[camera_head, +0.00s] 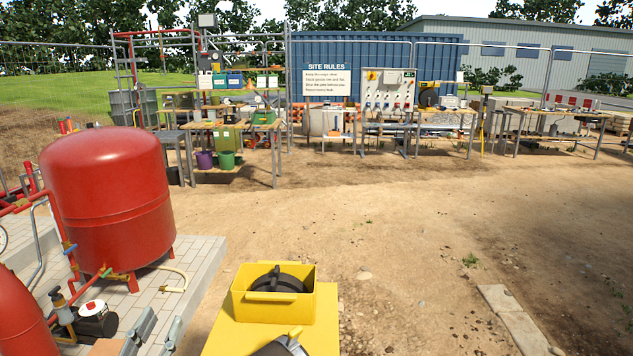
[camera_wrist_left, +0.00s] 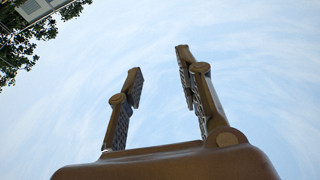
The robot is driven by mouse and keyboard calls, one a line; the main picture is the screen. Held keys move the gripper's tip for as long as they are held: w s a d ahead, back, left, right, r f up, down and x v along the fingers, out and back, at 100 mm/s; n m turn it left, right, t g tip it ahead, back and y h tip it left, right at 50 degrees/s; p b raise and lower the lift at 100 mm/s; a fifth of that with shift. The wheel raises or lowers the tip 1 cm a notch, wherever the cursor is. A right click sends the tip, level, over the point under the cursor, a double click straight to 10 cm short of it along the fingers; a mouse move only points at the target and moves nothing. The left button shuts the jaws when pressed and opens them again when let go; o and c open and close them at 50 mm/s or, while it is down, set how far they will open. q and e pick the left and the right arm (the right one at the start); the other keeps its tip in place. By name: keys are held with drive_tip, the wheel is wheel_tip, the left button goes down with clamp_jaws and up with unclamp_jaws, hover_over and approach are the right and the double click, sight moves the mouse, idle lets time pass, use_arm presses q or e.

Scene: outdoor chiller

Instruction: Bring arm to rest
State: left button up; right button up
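My left gripper (camera_head: 159,328) shows low at the left of the head view, in front of the paved slab. In the left wrist view the same gripper (camera_wrist_left: 160,72) points up at open sky. Its two fingers stand well apart with nothing between them. My left arm is mostly outside the head view. My right gripper cannot be made out in either view.
A red tank (camera_head: 108,200) stands on a paved slab (camera_head: 205,262) at left, with red pipes and a small pump (camera_head: 97,318) near the gripper. A yellow tray (camera_head: 273,307) holding a black item is front centre. Workbenches (camera_head: 232,124) stand far back; open dirt lies between.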

use_arm(q)
drive_tip(key=s+a+f+n+g+y, duration=0.25)
drive_tip(key=s+f+g+y, duration=0.2)
drive_tip(key=f, duration=0.35)
drive_tip(key=s+a+f+n+g+y, duration=0.1)
drive_tip(key=s+f+n+g+y, duration=0.2)
drive_tip(key=s+f+g, duration=0.35)
drive_tip(key=s+d+f+m+g+h, duration=0.55)
drive_tip(key=s+d+f, duration=0.5)
drive_tip(key=s, duration=0.35)
wheel_tip(320, 180, down, 26)
drive_tip(key=s+r+g, duration=0.1)
drive_tip(key=g, duration=0.1)
drive_tip(key=s+a+f+g+b, duration=0.1)
drive_tip(key=s+a+f, duration=0.2)
drive_tip(key=s+f, duration=1.4)
wheel_tip(320, 180, down, 2)
drive_tip(key=shift+s+a+f+g+y+b, duration=0.15)
drive_tip(key=shift+s+a+g+y+b, duration=0.1)
drive_tip(key=shift+g+y+b, duration=0.1)
